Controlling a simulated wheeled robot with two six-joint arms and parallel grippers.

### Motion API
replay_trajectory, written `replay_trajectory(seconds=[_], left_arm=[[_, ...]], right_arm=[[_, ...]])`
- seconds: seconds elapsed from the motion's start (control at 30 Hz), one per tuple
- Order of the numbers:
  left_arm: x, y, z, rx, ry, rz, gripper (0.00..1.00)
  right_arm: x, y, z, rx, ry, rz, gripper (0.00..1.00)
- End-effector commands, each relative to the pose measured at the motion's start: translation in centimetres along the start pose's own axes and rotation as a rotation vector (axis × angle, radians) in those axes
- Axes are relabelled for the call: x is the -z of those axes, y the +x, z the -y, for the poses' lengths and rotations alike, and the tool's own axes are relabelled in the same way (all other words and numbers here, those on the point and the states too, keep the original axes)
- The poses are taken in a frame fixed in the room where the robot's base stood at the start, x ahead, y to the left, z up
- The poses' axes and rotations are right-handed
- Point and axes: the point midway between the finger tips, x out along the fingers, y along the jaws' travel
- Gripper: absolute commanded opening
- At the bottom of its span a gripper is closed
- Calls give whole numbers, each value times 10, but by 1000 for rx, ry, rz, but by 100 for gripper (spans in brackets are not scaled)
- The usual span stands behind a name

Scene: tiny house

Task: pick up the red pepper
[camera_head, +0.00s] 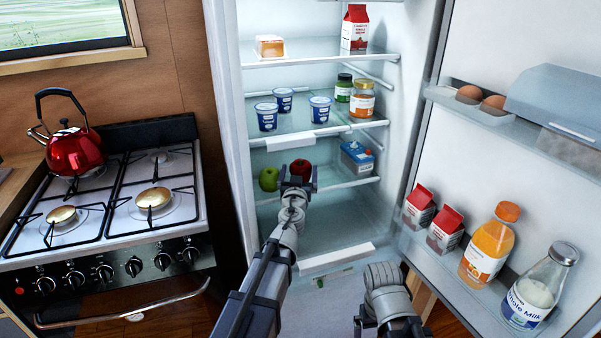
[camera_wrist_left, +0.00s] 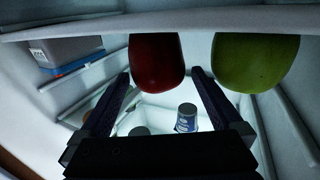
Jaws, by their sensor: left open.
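The red pepper (camera_head: 301,168) sits on a lower glass shelf of the open fridge, partly hidden behind my left gripper (camera_head: 296,182). In the left wrist view the red pepper (camera_wrist_left: 155,62) lies between the two spread fingers of my left gripper (camera_wrist_left: 160,74), with a visible gap on each side. The left gripper is open and holds nothing. A green pepper or apple (camera_head: 268,179) is just left of the red pepper; it shows at the right in the wrist view (camera_wrist_left: 255,62). My right arm's end (camera_head: 387,292) is low in front of the fridge; its jaws are unclear.
A blue-and-white box (camera_head: 357,157) stands to the right on the same shelf. Yogurt cups (camera_head: 267,116) and jars (camera_head: 362,99) are on the shelf above. The open door (camera_head: 447,100) with cartons and bottles is at the right; the stove (camera_head: 110,200) is at the left.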

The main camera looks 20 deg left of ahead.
Motion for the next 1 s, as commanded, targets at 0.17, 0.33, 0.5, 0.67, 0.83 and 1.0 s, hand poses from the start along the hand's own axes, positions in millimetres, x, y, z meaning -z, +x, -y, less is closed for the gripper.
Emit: replay_trajectory(seconds=[0.17, 0.33, 0.5, 0.67, 0.83, 1.0], left_arm=[[-1, 4, 0, 0, 0, 0, 100], [-5, 23, -2, 0, 0, 0, 100], [-6, 49, -2, 1, 0, 0, 100], [-6, 54, -2, 1, 0, 0, 100], [-6, 53, -2, 0, 0, 0, 97], [-6, 53, -2, 0, 0, 0, 78]], right_arm=[[0, 1, 0, 0, 0, 0, 100], [0, 5, 0, 0, 0, 0, 100], [0, 6, 1, 0, 0, 0, 100], [0, 6, 1, 0, 0, 0, 100], [0, 6, 1, 0, 0, 0, 100], [0, 6, 1, 0, 0, 0, 100]])
